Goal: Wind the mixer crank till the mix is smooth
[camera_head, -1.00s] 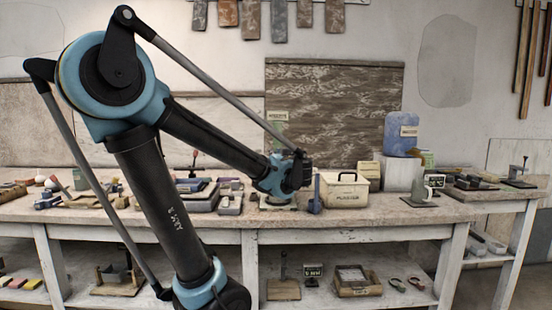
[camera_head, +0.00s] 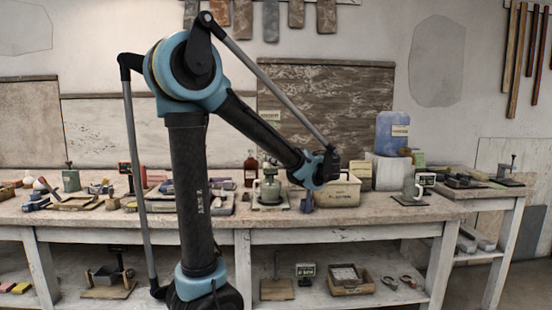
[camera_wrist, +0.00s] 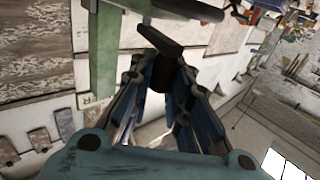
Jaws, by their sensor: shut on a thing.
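In the wrist view my gripper (camera_wrist: 160,85) has its blue-lined fingers closed around a dark, bar-like grip (camera_wrist: 158,40), which looks like the crank handle. A green upright post (camera_wrist: 104,45) stands just left of it, probably part of the mixer frame. In the head view a grey-green mixer-like device (camera_head: 268,190) stands on a pale base on the bench. My dark gripper end (camera_head: 328,164) is to its right, in front of a cream box (camera_head: 338,192). The fingertips are not clear there, and the mix cannot be seen.
A blue upright item (camera_head: 307,201) stands between the device and the box. A brown bottle (camera_head: 251,168) is behind the device.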

